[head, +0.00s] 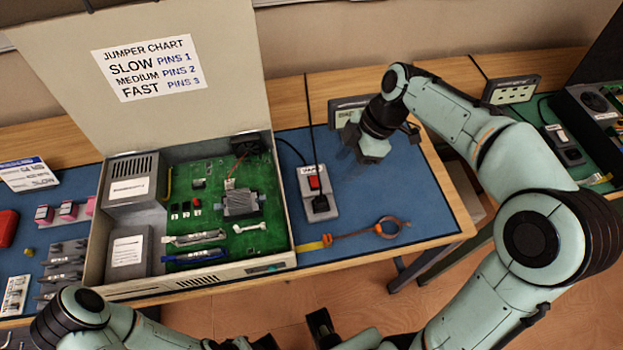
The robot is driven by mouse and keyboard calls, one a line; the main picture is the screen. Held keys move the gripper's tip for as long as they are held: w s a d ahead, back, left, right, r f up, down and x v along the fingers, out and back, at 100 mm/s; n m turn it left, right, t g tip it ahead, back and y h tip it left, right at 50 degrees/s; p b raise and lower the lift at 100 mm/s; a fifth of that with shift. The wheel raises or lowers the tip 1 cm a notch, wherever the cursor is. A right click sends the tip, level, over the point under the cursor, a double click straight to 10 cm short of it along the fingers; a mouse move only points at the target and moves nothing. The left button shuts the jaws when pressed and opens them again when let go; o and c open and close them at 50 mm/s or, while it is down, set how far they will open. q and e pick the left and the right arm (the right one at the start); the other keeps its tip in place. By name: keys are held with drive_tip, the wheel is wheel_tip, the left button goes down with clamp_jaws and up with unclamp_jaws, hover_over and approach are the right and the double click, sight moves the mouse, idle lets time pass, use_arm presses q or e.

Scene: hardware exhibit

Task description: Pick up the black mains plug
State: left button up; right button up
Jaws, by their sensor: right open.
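A small black shape that looks like the mains plug (321,204) sits at the lower end of the grey socket box (333,212), below a red switch. It is too small to make out its pins or whether it is fully seated. The socket box lies on the blue mat, right of the open case. My right gripper (356,150) is open and empty above the mat, up and to the right of the socket box, apart from it. My left arm shows at the bottom left; dark parts at the bottom edge may belong to its gripper, but its jaws are unclear.
The open case (200,278) with a green board stands on the left, its lid upright. A black cable runs from the box to the back. The mat (424,210) is bare to the right.

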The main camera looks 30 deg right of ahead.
hover_over(322, 199)
drive_tip(key=d, duration=0.3)
wheel_tip(322, 199, down, 6)
drive_tip(key=f, duration=0.1)
drive_tip(key=shift+s+a+b+x, duration=0.15)
drive_tip(key=shift+b+x, duration=0.15)
drive_tip(key=shift+x, duration=1.05)
drive_tip(key=shift+s+a+b+x, duration=0.1)
drive_tip(key=shift+a+b+x, duration=0.15)
drive_tip(key=shift+x, duration=1.1)
drive_tip(key=shift+r, duration=0.15)
drive_tip(key=c, duration=0.9)
